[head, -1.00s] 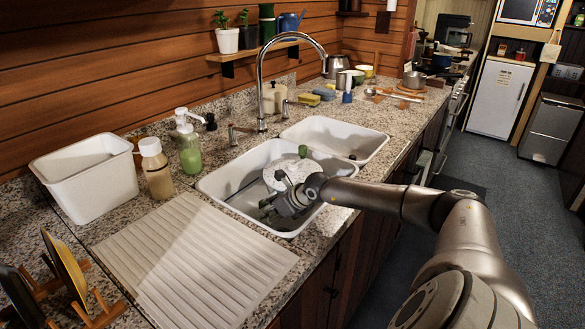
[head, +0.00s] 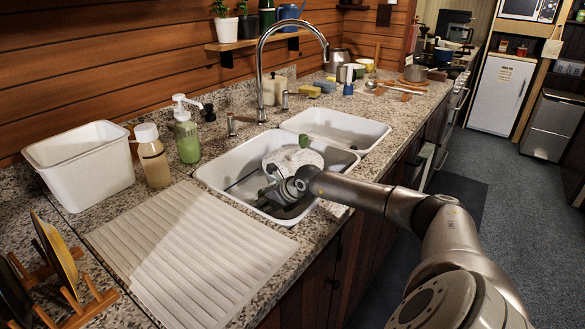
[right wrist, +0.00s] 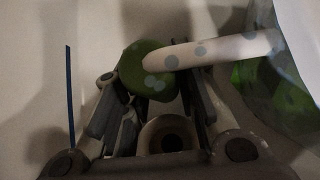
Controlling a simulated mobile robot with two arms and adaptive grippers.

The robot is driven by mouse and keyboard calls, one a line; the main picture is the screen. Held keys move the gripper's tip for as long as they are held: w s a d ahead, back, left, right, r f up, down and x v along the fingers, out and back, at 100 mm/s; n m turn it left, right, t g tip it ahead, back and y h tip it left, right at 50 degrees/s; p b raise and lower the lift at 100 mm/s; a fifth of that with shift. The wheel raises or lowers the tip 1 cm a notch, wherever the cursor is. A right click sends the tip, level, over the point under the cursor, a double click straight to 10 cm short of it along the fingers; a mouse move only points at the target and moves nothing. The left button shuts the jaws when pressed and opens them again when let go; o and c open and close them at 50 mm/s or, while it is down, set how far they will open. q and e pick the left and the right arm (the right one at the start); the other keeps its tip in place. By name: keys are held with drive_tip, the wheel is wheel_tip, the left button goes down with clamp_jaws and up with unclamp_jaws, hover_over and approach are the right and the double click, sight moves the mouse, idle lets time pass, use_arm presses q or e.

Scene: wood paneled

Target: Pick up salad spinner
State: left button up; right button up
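The salad spinner (head: 284,158) sits in the near sink basin. Its round white lid is tilted and a green knob stands on it. My right gripper (head: 270,193) is down in the basin at the spinner's near side and hides part of it. In the right wrist view, the two fingers of my right gripper (right wrist: 155,92) stand apart. A rounded green end on a pale spotted bar lies across their gap. I cannot tell whether they touch it. The spinner's clear side with green inside (right wrist: 290,95) shows at the right. My left gripper is out of view.
The sink rim (head: 231,203) surrounds the gripper closely. A ribbed drainboard (head: 190,255), a white tub (head: 85,170), a beige bottle (head: 153,160) and a green soap bottle (head: 187,140) stand left. The tap (head: 260,85) arches behind. The far basin (head: 340,128) looks mostly empty.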

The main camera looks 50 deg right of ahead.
sight(262, 189)
clamp_jaws()
drive_tip(key=shift+r, duration=0.1)
wheel_tip(262, 189, up, 10)
drive_tip(key=p, duration=0.7)
drive_tip(key=shift+o, duration=0.9)
unclamp_jaws()
drive_tip(key=shift+w+d, duration=0.1)
clamp_jaws()
